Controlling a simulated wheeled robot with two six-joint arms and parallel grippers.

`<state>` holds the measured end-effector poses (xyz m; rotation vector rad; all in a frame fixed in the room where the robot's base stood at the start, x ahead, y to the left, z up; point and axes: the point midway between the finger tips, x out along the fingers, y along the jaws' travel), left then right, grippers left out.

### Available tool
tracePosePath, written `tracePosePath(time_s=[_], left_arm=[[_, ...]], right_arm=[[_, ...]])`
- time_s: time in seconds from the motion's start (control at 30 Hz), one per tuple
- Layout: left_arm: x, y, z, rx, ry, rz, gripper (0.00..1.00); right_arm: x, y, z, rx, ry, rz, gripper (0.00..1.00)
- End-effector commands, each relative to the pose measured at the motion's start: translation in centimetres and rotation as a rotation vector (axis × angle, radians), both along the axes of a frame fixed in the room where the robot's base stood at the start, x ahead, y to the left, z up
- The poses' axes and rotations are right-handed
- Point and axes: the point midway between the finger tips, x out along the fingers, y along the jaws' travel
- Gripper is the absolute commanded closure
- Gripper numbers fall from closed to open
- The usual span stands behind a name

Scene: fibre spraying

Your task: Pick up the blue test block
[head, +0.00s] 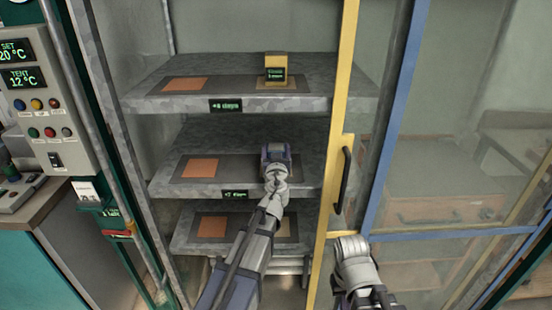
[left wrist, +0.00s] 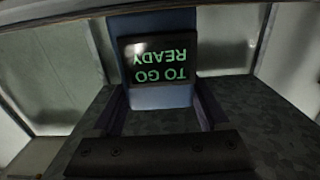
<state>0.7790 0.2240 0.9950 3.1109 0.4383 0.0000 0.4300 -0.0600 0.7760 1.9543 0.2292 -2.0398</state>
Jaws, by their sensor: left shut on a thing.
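The blue test block (left wrist: 155,98) fills the middle of the left wrist view, with a dark display in green letters, upside down there, reading "READY TO GO". My left gripper (head: 275,163) reaches over the middle shelf (head: 230,135) in the head view and is shut on the block, one finger on each side. In the head view the gripper mostly hides the block. I cannot tell whether the block touches the shelf. My right gripper (head: 350,247) is low in front of the yellow door frame; its jaws cannot be made out.
A yellow block (head: 276,64) stands on the top shelf (head: 330,72). Orange squares (head: 200,168) mark the left of the shelves. The yellow door frame (head: 341,95) with a black handle (head: 343,180) is close on the right. A control panel (head: 45,105) is at the left.

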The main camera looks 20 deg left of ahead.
Motion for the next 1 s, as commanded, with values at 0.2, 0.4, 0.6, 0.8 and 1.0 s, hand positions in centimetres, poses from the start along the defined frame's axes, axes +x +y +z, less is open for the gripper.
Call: tracePosePath(time_s=[0.2, 0.4, 0.6, 0.8, 1.0], left_arm=[[0.0, 0.0, 0.0, 0.000, 0.000, 0.000, 0.83], [0.0, 0.0, 0.0, 0.000, 0.000, 0.000, 1.00], [0.0, 0.0, 0.0, 0.001, 0.000, 0.000, 1.00], [0.0, 0.0, 0.1, 0.001, 0.000, 0.000, 1.00], [0.0, 0.0, 1.0, 0.001, 0.000, 0.000, 1.00]], right_arm=[[0.0, 0.0, 0.0, 0.000, 0.000, 0.000, 1.00], [0.0, 0.0, 0.0, 0.000, 0.000, 0.000, 1.00], [0.0, 0.0, 0.0, 0.000, 0.000, 0.000, 1.00], [0.0, 0.0, 0.1, 0.000, 0.000, 0.000, 1.00], [0.0, 0.0, 1.0, 0.000, 0.000, 0.000, 1.00]])
